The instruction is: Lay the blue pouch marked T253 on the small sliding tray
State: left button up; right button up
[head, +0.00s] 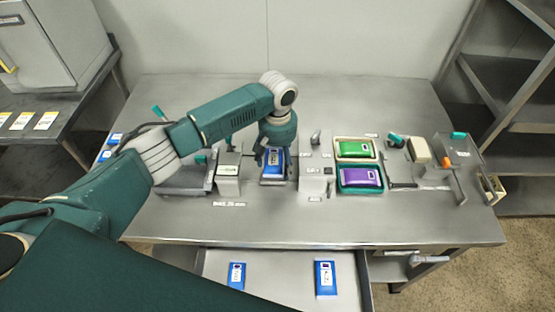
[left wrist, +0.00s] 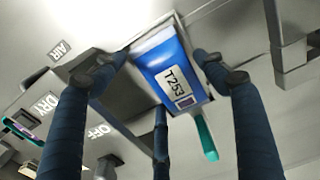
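The blue pouch marked T253 (head: 273,168) lies face up, apparently on the small sliding tray (head: 264,183), between two grey blocks in the middle of the bench. In the left wrist view the pouch (left wrist: 173,72) fills the space between the fingers, its label readable, with tray (left wrist: 127,97) surface showing beside it. My left gripper (head: 272,153) points down over the pouch's far end. Its fingers (left wrist: 163,65) are spread around the pouch and look apart from it, though small contact is hard to judge. A teal handle (left wrist: 206,140) shows beside the pouch. My right gripper is out of view.
Grey blocks (head: 228,171) (head: 317,178) stand close on both sides of the pouch. Green (head: 355,148) and purple (head: 360,178) pouches lie in trays to the right. An open drawer (head: 283,265) in front holds two more blue pouches. The bench's front strip is clear.

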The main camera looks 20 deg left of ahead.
aim_at(278, 162)
pick_arm(q)
jog(key=shift+o, duration=0.4)
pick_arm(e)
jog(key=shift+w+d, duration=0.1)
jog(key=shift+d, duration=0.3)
pick_arm(q)
jog(key=shift+r, duration=0.1)
jog(key=shift+r, duration=0.2)
notch_tip(278, 162, up, 12)
jog(key=b, duration=0.1)
jog(key=shift+b, duration=0.3)
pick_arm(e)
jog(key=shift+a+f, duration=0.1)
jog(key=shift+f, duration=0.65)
pick_arm(q)
jog(key=shift+f, duration=0.1)
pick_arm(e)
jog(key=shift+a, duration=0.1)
